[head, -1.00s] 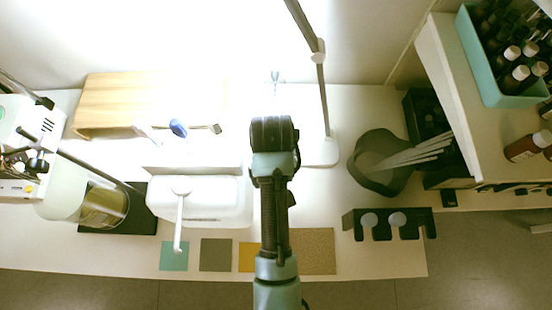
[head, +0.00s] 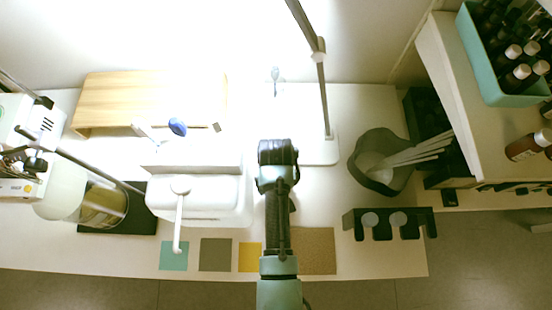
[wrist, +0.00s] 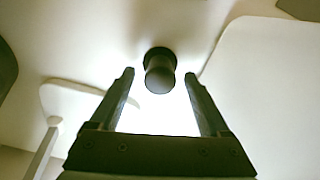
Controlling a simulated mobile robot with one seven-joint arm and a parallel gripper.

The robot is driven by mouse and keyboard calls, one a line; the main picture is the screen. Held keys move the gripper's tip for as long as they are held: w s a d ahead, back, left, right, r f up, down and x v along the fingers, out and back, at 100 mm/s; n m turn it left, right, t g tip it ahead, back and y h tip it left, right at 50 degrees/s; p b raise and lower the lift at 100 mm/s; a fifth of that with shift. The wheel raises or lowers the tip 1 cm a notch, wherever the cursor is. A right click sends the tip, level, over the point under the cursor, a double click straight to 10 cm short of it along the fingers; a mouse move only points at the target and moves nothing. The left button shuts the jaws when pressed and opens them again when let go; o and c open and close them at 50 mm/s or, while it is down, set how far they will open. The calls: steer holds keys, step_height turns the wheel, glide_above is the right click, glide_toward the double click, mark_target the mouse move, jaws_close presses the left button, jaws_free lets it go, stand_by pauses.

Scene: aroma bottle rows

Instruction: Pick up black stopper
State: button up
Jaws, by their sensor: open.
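The black stopper (wrist: 160,72) shows in the wrist view as a dark, round-ended piece with a wider dark rim at its upper end. It lies between the two finger tips in the picture, with bright gaps on both sides. My gripper (wrist: 159,77) is open and neither finger visibly touches the stopper. Whether the stopper is level with the tips or beyond them, I cannot tell. In the head view the dark end of my arm (head: 278,152) is over the white table, right of the white rounded tray. I cannot make out the stopper or the fingers there.
A white rounded tray (head: 222,212) and a wooden board (head: 110,95) are on the left. A thin stand pole (head: 322,95) rises behind my arm. A dark grey bowl (head: 365,155) and a black rack (head: 350,222) are on the right. Coloured squares lie along the front.

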steer(key=c, duration=1.2)
